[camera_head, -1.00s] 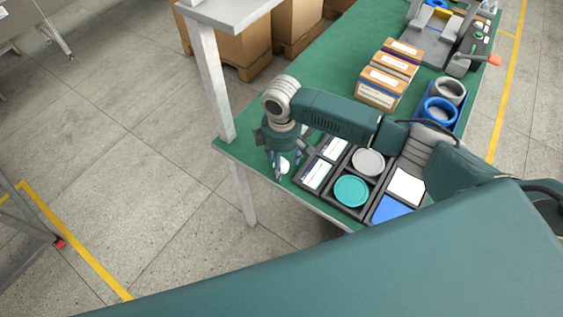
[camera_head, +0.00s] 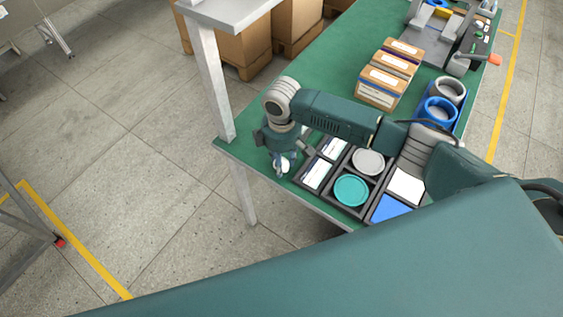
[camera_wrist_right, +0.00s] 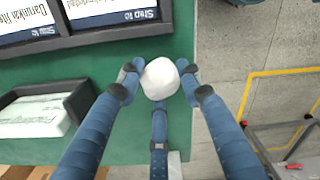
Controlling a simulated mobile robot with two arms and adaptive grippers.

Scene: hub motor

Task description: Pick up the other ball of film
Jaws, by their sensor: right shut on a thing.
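A white crumpled ball of film (camera_wrist_right: 160,78) lies between the fingers of my right gripper (camera_wrist_right: 160,80) in the right wrist view. The blue fingers touch it from both sides, with a third finger below it. In the head view the right gripper (camera_head: 281,166) points down at the near left corner of the green table (camera_head: 330,88), with the white ball (camera_head: 285,164) partly hidden by the fingers. The gripper is shut on the ball, at or just above the table top. My left gripper is not in view.
A dark divided tray (camera_head: 334,203) with labelled white packs, a teal disc (camera_head: 351,190) and a grey disc (camera_head: 368,161) stands right beside the gripper. A metal post (camera_head: 215,85) stands at the table's left edge. Cardboard boxes (camera_head: 390,75) stand further back.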

